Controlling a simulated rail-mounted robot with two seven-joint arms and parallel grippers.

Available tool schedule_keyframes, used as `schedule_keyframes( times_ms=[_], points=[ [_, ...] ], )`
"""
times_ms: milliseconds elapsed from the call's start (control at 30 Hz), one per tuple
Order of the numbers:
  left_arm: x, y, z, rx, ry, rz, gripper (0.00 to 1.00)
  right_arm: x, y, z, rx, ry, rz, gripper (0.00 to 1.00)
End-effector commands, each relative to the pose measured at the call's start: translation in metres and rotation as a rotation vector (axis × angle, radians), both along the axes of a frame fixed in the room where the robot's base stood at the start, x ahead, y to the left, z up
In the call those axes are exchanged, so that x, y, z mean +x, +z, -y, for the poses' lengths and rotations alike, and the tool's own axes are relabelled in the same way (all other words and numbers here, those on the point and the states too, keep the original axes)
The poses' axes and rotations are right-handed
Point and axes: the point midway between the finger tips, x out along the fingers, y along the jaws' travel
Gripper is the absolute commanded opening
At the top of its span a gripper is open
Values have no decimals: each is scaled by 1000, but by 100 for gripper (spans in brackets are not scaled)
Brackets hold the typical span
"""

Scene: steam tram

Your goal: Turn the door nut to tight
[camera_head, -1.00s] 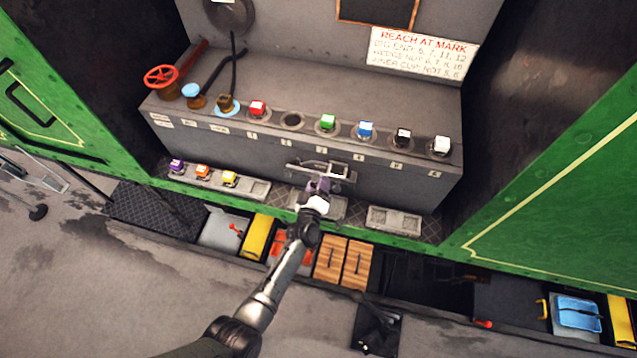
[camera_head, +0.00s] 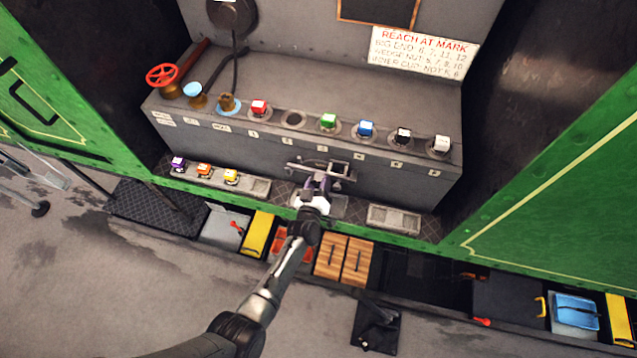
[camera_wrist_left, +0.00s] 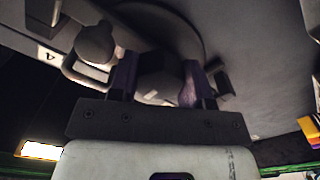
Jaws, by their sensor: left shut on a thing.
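My left gripper (camera_head: 320,178) reaches up to the front of the grey cabinet (camera_head: 235,140), at a small metal latch and handle fitting (camera_head: 338,168). In the left wrist view, the purple-padded fingers (camera_wrist_left: 158,82) are shut on a dark faceted nut (camera_wrist_left: 160,66), which I take for the door nut. The fingers hide its sides, and I see no tight mark. A grey ball knob (camera_wrist_left: 96,44) stands just left of the fingers. My right gripper is in neither view.
A row of coloured square knobs, including a green one (camera_head: 328,121), lines the cabinet top. A red handwheel (camera_head: 162,75) stands at its left end. A sign (camera_head: 423,52) hangs above. Low trays, one with coloured blocks (camera_head: 204,170), lie below. Green panels flank the cabinet.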

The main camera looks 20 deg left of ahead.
Motion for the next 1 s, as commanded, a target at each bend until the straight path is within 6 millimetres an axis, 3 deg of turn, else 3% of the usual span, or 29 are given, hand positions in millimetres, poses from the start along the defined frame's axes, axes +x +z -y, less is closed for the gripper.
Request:
schedule_keyframes(
  times_ms=[200, 233, 500, 867, 1000],
  points=[
    [0, 0, 0, 5, 0, 1, 21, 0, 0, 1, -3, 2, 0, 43],
    [0, 0, 0, 5, 0, 1, 47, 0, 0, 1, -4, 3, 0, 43],
    [0, 0, 0, 3, -1, 0, 70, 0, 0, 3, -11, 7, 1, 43],
    [0, 1, 2, 0, -3, 1, 70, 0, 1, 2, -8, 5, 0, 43],
    [-9, 2, 5, 0, -5, -2, 70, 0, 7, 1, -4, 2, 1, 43]
  ],
)
